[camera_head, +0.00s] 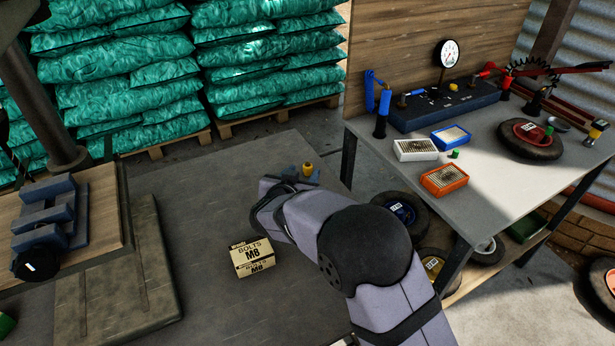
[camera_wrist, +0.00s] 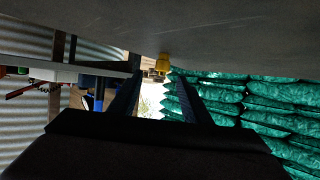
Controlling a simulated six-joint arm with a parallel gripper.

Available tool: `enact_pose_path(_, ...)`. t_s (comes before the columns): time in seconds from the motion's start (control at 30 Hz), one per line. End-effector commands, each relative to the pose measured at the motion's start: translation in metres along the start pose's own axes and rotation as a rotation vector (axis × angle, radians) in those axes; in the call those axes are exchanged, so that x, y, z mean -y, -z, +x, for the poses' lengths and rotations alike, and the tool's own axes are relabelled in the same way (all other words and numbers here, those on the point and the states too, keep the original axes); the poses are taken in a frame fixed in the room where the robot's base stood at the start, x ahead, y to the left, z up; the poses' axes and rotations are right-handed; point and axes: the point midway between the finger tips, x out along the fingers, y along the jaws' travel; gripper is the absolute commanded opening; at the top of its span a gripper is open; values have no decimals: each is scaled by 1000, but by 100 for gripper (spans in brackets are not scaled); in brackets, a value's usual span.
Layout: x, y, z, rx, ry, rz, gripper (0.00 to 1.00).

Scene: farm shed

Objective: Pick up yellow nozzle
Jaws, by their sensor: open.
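The yellow nozzle (camera_head: 308,168) stands near the far right edge of the dark grey table (camera_head: 200,190). In the wrist view, where the scene appears upside down, the yellow nozzle (camera_wrist: 162,63) hangs from the tabletop at the top, between and beyond the finger ends. My gripper (camera_wrist: 160,80) is open and empty, with its two dark fingers pointing toward the nozzle. In the head view, my arm hides most of the gripper. Its end is close to the nozzle; whether they touch cannot be told.
A box of M8 bolts (camera_head: 252,257) lies on the table left of my arm. A blue vise (camera_head: 48,215) stands at the left. A bench (camera_head: 400,185) with filters, a gauge and a wheel is on the right. Green sacks (camera_head: 120,75) are stacked behind.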

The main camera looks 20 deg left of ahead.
Motion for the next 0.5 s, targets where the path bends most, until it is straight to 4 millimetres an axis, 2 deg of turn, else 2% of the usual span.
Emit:
enact_pose_path(0.13, 0, 0, 3, -1, -4, 1, 44)
enact_pose_path(0.37, 0, 0, 20, -1, -3, 2, 44)
enact_pose_path(0.5, 0, 0, 22, 0, -2, 1, 44)
